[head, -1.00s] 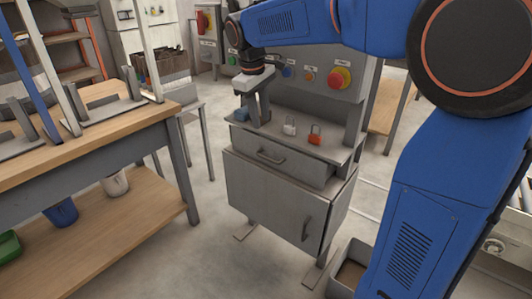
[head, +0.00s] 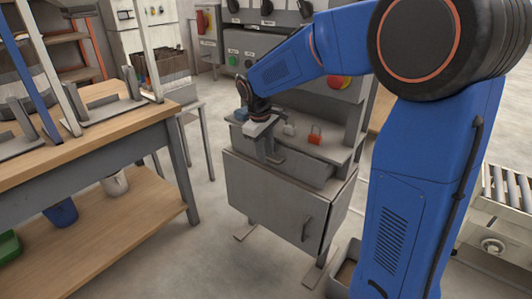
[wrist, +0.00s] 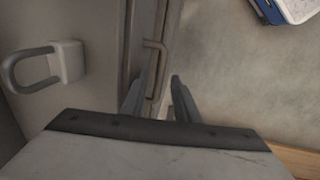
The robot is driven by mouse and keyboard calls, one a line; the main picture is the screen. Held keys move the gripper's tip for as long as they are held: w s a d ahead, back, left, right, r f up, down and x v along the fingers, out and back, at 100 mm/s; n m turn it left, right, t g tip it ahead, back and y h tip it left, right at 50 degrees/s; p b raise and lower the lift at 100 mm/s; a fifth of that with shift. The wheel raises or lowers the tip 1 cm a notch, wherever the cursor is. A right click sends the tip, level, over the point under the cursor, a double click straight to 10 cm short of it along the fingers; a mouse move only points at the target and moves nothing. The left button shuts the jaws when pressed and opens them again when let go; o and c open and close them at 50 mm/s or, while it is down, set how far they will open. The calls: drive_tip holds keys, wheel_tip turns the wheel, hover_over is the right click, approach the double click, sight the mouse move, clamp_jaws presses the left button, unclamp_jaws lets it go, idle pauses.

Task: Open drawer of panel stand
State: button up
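The panel stand (head: 262,188) is a grey cabinet with a shelf on top. Its drawer (head: 312,174) sits below the shelf and looks closed; my gripper hides its handle in the head view. In the wrist view, the bar handle (wrist: 163,60) shows on the drawer front. My gripper (head: 270,158) is at the drawer front, pointing down. Its fingers (wrist: 157,98) are apart, with the near end of the handle between them in the picture. I cannot tell whether they touch it.
A red padlock (head: 315,135) and a white padlock (head: 289,129) stand on the shelf, with a blue item (head: 242,114) at its left. A lower door with a handle (head: 306,229) is under the drawer. A wooden workbench (head: 100,140) stands left; floor lies between.

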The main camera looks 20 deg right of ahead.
drive_tip(key=shift+f, duration=0.2)
clamp_jaws()
drive_tip(key=s+a, duration=0.9)
drive_tip(key=a, duration=0.4)
drive_tip(key=shift+s, duration=0.25)
unclamp_jaws()
drive_tip(key=shift+r, duration=0.1)
